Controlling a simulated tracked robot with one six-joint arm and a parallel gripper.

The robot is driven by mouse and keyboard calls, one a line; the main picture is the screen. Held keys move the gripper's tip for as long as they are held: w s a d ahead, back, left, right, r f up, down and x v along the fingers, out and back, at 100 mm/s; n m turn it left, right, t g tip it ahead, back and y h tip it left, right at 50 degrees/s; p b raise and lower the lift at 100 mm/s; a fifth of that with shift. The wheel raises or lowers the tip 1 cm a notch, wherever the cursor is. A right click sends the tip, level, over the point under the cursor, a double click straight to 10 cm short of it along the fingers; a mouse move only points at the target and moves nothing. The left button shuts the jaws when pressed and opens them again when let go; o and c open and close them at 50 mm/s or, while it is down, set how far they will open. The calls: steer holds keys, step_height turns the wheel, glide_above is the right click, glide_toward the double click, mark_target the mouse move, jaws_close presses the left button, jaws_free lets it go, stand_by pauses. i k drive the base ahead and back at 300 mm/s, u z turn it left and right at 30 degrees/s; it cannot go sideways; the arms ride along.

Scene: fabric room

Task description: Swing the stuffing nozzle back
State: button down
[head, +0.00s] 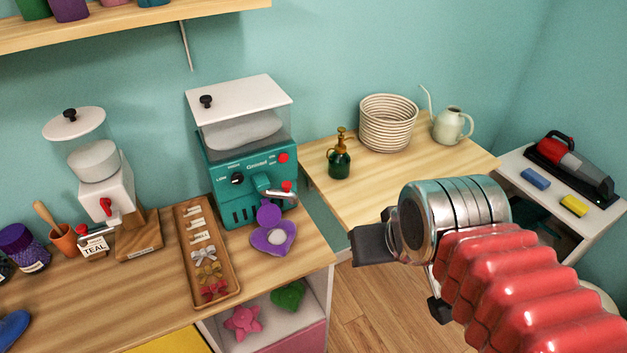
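The teal stuffing machine (245,180) stands at the right end of the wooden counter, with a clear hopper of white stuffing under a white lid. Its silver nozzle (280,194) sticks out at the front right, with a red knob (287,186) by it. A purple plush piece (268,238) with a pale centre sits just below the nozzle; whether it touches the nozzle I cannot tell. My gripper (373,247) is in the air right of the machine, its dark end pointing left, apart from the nozzle. I cannot make out a gap between its fingers.
A wooden tray (206,255) of bows and labels lies left of the machine. A smaller white dispenser (107,185) stands farther left. A green spray bottle (339,160), a coiled basket (388,122) and a watering can (452,125) stand on the table behind my gripper.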

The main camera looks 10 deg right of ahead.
mark_target(284, 192)
steer(key=z, duration=0.5)
steer(key=k, duration=1)
steer(key=u, duration=1.15)
steer(key=i, duration=1)
steer(key=u, duration=0.05)
